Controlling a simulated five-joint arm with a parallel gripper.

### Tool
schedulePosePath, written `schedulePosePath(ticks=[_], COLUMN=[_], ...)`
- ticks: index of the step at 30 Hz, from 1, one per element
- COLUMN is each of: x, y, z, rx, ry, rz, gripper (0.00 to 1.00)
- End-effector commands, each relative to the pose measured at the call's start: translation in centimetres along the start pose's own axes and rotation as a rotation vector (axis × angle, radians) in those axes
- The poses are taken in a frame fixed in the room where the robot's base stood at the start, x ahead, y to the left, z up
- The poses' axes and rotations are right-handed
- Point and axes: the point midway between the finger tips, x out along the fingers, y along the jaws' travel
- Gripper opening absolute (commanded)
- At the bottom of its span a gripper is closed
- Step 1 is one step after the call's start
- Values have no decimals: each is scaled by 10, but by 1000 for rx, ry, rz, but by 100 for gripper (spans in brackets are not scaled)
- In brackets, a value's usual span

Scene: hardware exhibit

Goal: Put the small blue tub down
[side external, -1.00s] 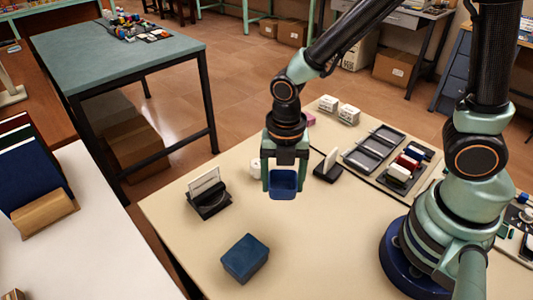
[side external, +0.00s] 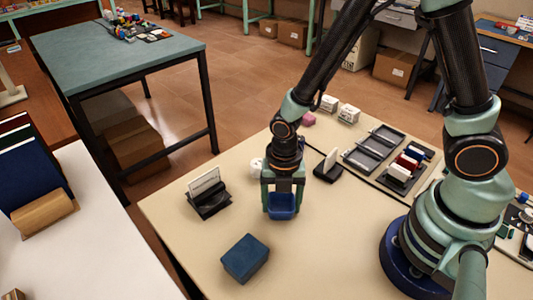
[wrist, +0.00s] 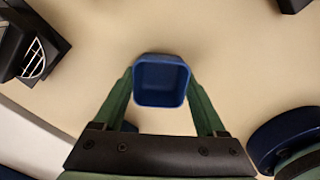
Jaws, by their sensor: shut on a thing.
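The small blue tub (side external: 282,206) is a square, open-topped cup held upright between the fingers of my gripper (side external: 283,200). In the wrist view the tub (wrist: 161,82) is seen from above and looks empty inside. My gripper (wrist: 161,100) is shut on it, with one green finger on each side. The tub is low over the cream table (side external: 330,240); I cannot tell whether its base touches the surface.
A dark blue box (side external: 245,259) lies in front of the tub. A black card holder (side external: 208,196) stands to the left, another (side external: 328,167) to the right behind. Trays (side external: 374,149) with small blocks lie at the right.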

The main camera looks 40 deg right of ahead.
Motion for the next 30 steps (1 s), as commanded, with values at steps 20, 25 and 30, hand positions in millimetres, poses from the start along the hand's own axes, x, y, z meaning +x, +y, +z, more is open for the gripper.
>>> schedulePosePath(ticks=[20, 25, 30], x=[-12, -38, -67], y=[1, 1, 1], z=[0, 0, 1], rx=[0, 0, 0], ry=[-2, -2, -3], rz=[4, 5, 6], gripper=[100, 100, 100])
